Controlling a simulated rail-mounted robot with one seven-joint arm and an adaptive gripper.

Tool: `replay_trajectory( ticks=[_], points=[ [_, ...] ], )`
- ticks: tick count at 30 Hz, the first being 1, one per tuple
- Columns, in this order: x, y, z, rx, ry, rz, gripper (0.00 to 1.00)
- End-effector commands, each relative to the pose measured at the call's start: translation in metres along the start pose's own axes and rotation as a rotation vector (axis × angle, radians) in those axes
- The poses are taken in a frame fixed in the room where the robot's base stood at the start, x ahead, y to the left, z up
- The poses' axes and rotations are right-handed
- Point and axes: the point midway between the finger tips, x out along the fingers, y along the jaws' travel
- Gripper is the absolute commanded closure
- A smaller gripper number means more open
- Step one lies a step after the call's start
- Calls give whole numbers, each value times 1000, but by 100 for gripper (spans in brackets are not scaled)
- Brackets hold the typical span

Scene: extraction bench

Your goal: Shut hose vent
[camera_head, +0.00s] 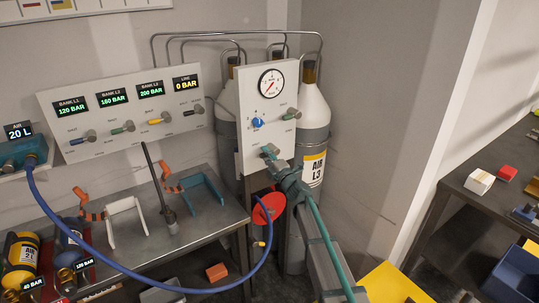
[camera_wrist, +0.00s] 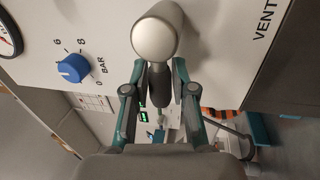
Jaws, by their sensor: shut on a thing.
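The hose vent valve (camera_wrist: 154,38) fills the upper middle of the wrist view as a round pale grey cap with a narrow dark lever below it. The word VENT is printed beside it on the white regulator panel (camera_wrist: 100,22). My gripper (camera_wrist: 160,82) is shut on the lever, one finger on each side. In the head view my gripper (camera_head: 276,160) reaches the lower part of the white panel (camera_head: 251,85), and it hides most of the valve. The lever's exact angle is hard to tell. The blue hose (camera_head: 130,268) runs below my gripper.
The gauge (camera_head: 271,83) and blue knob (camera_head: 257,122) sit above the vent. The bank panel (camera_head: 125,110) shows LINE 0 BAR. Grey-white cylinders (camera_head: 314,125) stand behind the regulator panel. A red disc (camera_head: 268,208) hangs just below. The steel bench (camera_head: 140,245) is left.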

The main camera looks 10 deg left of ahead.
Motion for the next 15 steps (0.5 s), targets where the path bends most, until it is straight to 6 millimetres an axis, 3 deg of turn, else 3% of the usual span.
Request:
replay_trajectory(
  ticks=[7,8,9,12,15],
  points=[
    [0,1,1,7,-2,2,100],
    [0,1,1,7,-2,2,73],
    [0,1,1,7,-2,2,66],
    [0,1,1,5,-2,2,50],
    [0,1,1,4,-1,2,48]
  ],
)
